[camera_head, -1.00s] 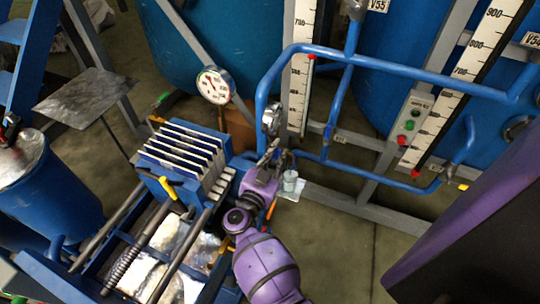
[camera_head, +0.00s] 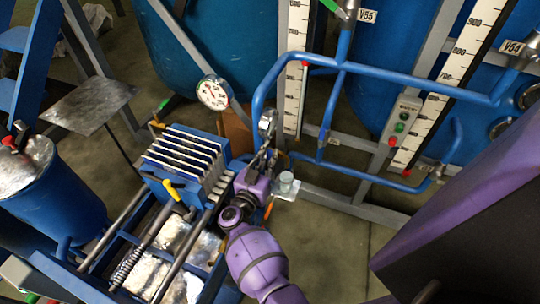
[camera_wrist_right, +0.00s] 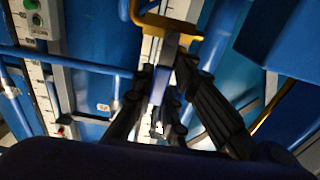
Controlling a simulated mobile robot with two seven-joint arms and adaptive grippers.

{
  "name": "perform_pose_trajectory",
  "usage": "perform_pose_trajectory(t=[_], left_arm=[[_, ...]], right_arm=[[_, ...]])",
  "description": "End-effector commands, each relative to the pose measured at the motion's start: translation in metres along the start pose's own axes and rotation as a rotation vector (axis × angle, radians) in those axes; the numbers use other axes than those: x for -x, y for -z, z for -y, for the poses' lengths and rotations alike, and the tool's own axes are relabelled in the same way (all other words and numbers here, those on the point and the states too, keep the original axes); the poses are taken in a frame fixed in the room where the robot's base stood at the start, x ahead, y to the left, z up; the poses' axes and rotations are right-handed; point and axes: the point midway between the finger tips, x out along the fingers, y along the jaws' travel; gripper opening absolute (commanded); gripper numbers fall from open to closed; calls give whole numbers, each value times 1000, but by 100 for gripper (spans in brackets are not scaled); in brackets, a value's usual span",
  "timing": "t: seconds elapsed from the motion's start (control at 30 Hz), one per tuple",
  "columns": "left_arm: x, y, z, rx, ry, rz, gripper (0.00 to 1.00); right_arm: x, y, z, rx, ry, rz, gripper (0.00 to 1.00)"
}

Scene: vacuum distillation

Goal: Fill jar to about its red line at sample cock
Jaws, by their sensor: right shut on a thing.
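My right gripper (camera_head: 265,158) reaches up beside the blue pipework, next to the filter plates. In the right wrist view its dark fingers (camera_wrist_right: 162,90) are shut on a slim grey lever (camera_wrist_right: 167,62), which looks like the sample cock's handle; a yellow-orange part lies just beyond it. The small clear jar (camera_head: 286,181) stands upright on a pale plate (camera_head: 293,192), just right of the right gripper and apart from it. Its red line and any liquid level are too small to tell. The cock's outlet is hidden by the gripper. My left gripper is not in view.
A filter press (camera_head: 178,160) with a yellow handle stands close left of my right arm. A round gauge (camera_head: 213,93) is above it. Blue pipes (camera_head: 345,68) and white level scales (camera_head: 294,70) stand behind. Open floor (camera_head: 335,235) lies to the right of the arm.

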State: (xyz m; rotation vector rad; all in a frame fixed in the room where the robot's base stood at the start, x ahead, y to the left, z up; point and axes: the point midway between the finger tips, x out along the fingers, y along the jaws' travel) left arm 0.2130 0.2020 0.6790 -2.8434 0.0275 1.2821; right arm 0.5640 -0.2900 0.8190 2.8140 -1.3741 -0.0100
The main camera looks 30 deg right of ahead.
Motion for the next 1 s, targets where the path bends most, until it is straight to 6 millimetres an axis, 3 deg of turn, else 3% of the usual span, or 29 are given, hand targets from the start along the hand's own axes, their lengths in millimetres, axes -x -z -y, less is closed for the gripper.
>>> perform_pose_trajectory(t=[0.13,0.17,0.3,0.67,1.0], left_arm=[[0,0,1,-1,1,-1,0],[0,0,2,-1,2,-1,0],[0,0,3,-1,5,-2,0],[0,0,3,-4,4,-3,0],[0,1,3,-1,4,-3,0]], right_arm=[[0,0,1,8,3,-1,0],[0,0,1,8,3,-1,17],[0,0,0,6,2,-1,33],[6,-1,0,3,1,1,33],[59,-2,-1,4,0,3,33]])
